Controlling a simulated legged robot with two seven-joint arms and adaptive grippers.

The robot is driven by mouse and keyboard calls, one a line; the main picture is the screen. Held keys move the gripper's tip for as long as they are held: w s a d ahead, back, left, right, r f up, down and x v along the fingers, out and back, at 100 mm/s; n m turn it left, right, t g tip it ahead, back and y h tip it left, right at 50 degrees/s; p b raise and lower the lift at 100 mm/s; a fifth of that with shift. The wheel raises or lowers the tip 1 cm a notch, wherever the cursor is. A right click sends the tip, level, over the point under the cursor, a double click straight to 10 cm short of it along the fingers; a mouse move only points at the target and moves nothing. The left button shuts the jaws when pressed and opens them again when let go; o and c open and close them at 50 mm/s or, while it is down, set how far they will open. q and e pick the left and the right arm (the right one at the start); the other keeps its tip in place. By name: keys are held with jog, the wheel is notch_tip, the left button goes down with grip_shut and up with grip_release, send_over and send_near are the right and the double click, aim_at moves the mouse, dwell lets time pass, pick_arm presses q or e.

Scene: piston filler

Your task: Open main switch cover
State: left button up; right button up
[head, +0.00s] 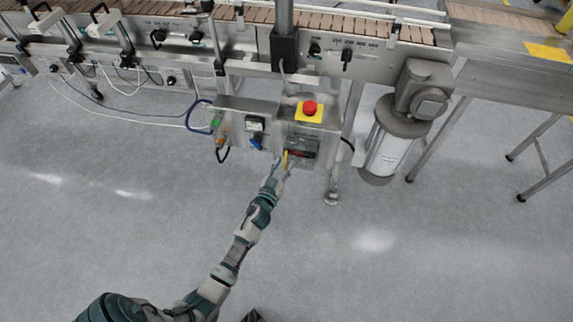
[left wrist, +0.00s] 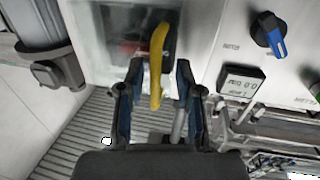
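The main switch cover (left wrist: 113,20) is a clear panel on the grey control box, with a dark and red switch (head: 302,147) behind it. A curved yellow handle (left wrist: 158,50) stands out from the cover; it also shows in the head view (head: 285,158). My left gripper (head: 282,166) is at the cover's lower left side. In the left wrist view, the left gripper's (left wrist: 159,72) two fingers are apart, one on each side of the yellow handle. I see gaps between handle and fingers. The cover appears shut. My right gripper is not seen.
A red emergency button (head: 309,108) on a yellow plate sits above the switch. A blue knob (left wrist: 270,36) and a small display (left wrist: 241,84) are beside the cover. A motor (head: 395,135) hangs at the right. The floor in front is clear.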

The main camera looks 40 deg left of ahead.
pick_arm(q)
jog(key=shift+w+a, duration=0.15)
jog(key=shift+w, duration=0.05)
jog(key=shift+d+r, duration=0.25)
jog(key=shift+d, duration=0.2)
jog(key=shift+c, duration=0.3)
grip_shut()
jog(key=shift+a+f, duration=0.15)
jog(key=shift+a, duration=0.05)
jog(key=shift+d+f, duration=0.1)
